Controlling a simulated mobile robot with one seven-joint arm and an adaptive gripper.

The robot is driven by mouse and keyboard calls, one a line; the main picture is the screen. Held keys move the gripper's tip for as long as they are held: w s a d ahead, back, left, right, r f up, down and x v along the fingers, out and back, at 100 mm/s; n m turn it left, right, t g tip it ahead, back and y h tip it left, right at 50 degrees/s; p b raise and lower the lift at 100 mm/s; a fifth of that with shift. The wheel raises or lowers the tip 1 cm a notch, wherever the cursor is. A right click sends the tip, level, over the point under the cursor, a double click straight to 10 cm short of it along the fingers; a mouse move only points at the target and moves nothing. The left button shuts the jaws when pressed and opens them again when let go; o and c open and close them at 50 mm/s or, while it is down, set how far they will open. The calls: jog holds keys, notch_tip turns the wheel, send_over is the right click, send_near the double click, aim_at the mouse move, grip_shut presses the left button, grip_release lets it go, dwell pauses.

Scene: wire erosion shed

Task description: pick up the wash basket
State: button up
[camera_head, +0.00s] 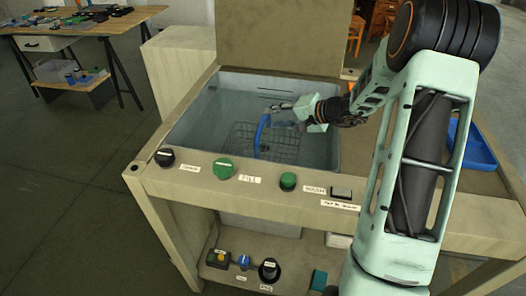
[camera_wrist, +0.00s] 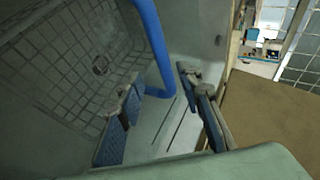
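The wash basket (camera_head: 280,146) is a wire mesh basket inside the grey sink basin. Its blue arched handle (camera_head: 262,135) rises from it. In the wrist view the mesh (camera_wrist: 95,70) lies at left and the blue handle (camera_wrist: 152,40) comes down from the top. My gripper (camera_head: 283,106) is over the basin, by the top of the handle. In the wrist view my gripper (camera_wrist: 160,80) has its two blue-padded fingers apart, with the handle showing in the gap between them. I see no finger closed on it. Whether the handle is fully between the fingers or just beyond the tips is unclear.
The basin (camera_head: 195,115) has a raised lid (camera_head: 280,35) behind it. Knobs, including a green one (camera_head: 222,168), line the front edge. A blue tray (camera_head: 475,150) is at right behind my arm. A cluttered workbench (camera_head: 85,22) stands far left.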

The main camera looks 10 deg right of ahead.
aim_at(265, 117)
jog(key=x, duration=0.4)
jog(key=shift+w+a, duration=0.1)
jog(key=shift+a, duration=0.5)
jog(key=shift+c, duration=0.3)
grip_shut()
jog(key=shift+r, duration=0.2)
